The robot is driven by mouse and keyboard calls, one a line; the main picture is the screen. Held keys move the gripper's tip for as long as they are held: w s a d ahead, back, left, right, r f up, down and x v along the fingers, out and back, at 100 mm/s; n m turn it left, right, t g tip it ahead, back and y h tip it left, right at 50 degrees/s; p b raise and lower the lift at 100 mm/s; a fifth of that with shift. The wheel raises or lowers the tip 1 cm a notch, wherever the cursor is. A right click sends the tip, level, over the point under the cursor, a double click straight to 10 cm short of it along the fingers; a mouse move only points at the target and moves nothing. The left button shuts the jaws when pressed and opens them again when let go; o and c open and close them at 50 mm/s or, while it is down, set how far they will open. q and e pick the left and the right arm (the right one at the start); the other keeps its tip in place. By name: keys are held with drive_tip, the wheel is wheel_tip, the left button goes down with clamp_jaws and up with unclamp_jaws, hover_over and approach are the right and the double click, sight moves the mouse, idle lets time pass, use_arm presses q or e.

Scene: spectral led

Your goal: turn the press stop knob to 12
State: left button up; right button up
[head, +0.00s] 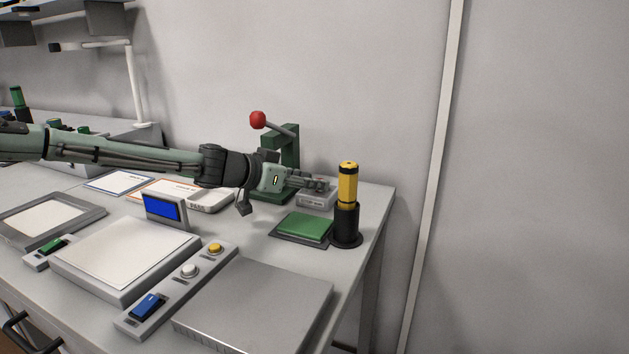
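A green press (289,145) with a red ball on its lever stands near the back right of the bench. A small grey box (316,201) with lettering on its front, too small to read, sits just right of the press base. My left gripper (322,184) reaches in from the left and points right, with its fingers over the top of this box. I cannot tell whether the fingers are open, shut or touching anything. No knob or dial number can be made out; the gripper covers much of the box top. My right gripper is not in view.
A yellow cylinder in a black holder (347,200) stands close right of the box. A green pad (303,227) lies in front. A blue-screened scale (125,255), a button strip (189,271) and a grey plate (255,305) fill the front. The bench's right edge is near.

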use_arm(q)
drive_tip(key=shift+x, duration=1)
drive_tip(key=shift+r, duration=0.1)
drive_tip(key=shift+c, duration=0.6)
clamp_jaws()
drive_tip(key=shift+w+a+m+g+h, duration=0.1)
drive_tip(key=shift+w+m+g+h, duration=0.05)
drive_tip(key=shift+m+g+h, duration=0.5)
drive_tip(key=shift+w+a+m+g+h, duration=0.1)
drive_tip(key=shift+m+g+h, duration=0.35)
drive_tip(key=shift+m+g, duration=0.3)
drive_tip(key=shift+r+m+g+h, duration=0.1)
drive_tip(key=shift+m+g+h, duration=0.3)
drive_tip(key=shift+m+g, duration=0.5)
drive_tip(key=shift+o, duration=0.6)
unclamp_jaws()
